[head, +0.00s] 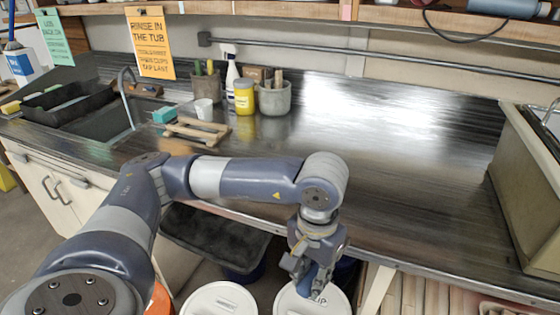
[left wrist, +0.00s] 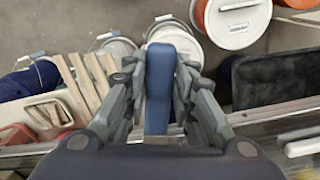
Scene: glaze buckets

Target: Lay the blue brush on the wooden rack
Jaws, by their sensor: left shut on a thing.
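The wooden rack (head: 197,131) lies on the metal counter, left of the middle in the head view, and looks empty. My left gripper (head: 312,272) hangs beyond the counter's front edge, right of the rack and well apart from it. It is shut on the blue brush (left wrist: 159,85), which shows upright between the fingers (left wrist: 158,95) in the left wrist view. In the head view the brush is mostly hidden by the gripper, above a white-lidded bucket (head: 284,300). My right gripper is in neither view.
The counter (head: 350,150) is clear right of the rack. A sink (head: 105,120) lies left. A large box (head: 528,185) stands right. Another lidded bucket (head: 220,299) is below.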

